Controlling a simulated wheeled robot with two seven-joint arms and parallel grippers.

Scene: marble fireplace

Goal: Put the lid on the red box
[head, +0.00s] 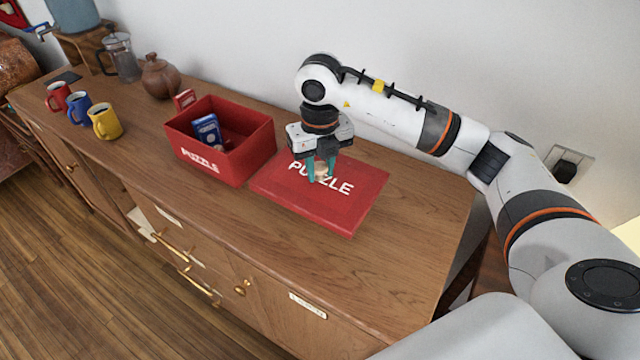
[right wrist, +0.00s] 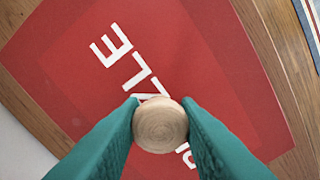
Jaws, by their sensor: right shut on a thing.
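The red box (head: 215,165) stands open on the wooden sideboard, with a blue card pack (head: 206,131) and other small items inside. Its red lid (head: 345,206), lettered PUZZLE, lies flat on the sideboard right beside the box. A round wooden knob (head: 321,172) stands on the middle of the lid. My right gripper (head: 319,178) points down over the lid with its teal fingers shut on the knob. The right wrist view shows the knob (right wrist: 160,125) between both fingers, with the lid (right wrist: 200,60) below it. My left gripper is not in view.
Red, blue and yellow mugs (head: 105,122) stand at the left of the sideboard (head: 430,215). A brown teapot (head: 159,77) and a glass press (head: 120,57) stand behind them. A small red pack (head: 185,98) is by the box's back corner. The sideboard's right end is clear.

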